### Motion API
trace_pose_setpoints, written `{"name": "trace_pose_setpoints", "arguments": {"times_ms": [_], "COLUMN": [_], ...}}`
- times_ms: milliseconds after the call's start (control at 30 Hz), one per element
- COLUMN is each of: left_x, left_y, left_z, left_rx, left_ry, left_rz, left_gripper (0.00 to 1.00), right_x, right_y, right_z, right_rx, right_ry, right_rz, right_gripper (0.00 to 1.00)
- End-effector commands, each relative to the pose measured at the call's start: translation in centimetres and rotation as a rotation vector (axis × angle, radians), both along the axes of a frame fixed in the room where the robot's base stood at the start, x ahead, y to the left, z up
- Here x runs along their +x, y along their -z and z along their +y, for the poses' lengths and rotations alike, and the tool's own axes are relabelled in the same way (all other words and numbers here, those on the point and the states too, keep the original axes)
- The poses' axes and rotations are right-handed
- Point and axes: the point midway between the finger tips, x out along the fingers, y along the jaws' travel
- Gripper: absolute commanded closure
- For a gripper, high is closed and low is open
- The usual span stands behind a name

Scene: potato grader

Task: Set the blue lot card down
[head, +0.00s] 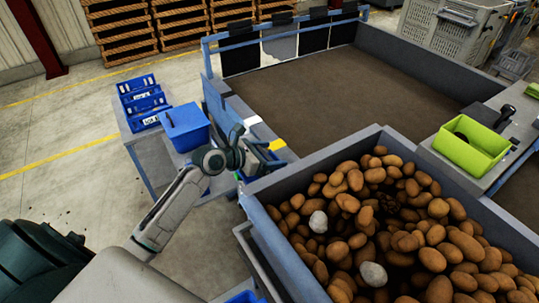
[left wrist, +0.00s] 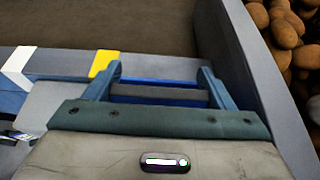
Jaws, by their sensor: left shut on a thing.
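My left gripper (head: 249,147) is at the near left corner of the large grading bin, beside the potato bin. In the left wrist view its two fingers (left wrist: 160,74) stand wide apart with a thin blue edge between them. I take this edge to be the blue lot card (left wrist: 155,80), seen nearly edge-on and shut in the fingers. Its face is hidden, and I cannot tell whether it touches the surface below. My right gripper is not in view.
A potato bin (head: 264,228) full of potatoes with a few pale stones stands close on the right. A side table holds blue trays (head: 143,103) and a blue box (head: 186,126). A green crate (head: 472,153) sits at the far right. The floor at left is mostly clear.

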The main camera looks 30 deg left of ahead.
Motion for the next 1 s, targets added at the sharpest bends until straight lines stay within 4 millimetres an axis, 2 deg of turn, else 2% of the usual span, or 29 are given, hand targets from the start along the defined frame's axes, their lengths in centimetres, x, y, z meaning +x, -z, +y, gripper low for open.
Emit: {"name": "trace_pose_setpoints", "arguments": {"times_ms": [100,433,467,567,900,1000], "left_x": [0.0,0.0,0.0,0.0,0.0,-0.6], "left_y": [0.7,1.0,1.0,1.0,0.7,0.5], "left_z": [0.0,0.0,0.0,0.0,0.0,0.5], "left_rx": [-0.001,0.000,0.001,0.001,0.001,0.004], "left_ry": [0.000,0.000,0.000,0.000,0.001,0.000], "left_rz": [0.000,0.000,0.000,0.000,-0.002,-0.001], "left_gripper": [0.46,0.46,0.19,0.02,0.02,0.02], "right_x": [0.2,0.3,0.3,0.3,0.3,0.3], "right_y": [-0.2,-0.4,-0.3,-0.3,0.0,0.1], "right_z": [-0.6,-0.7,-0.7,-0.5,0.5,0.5], "right_rx": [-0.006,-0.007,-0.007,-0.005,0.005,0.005], "right_ry": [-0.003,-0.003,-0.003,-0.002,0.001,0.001], "right_rz": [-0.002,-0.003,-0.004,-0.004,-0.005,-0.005], "right_gripper": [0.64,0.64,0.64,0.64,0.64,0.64]}}
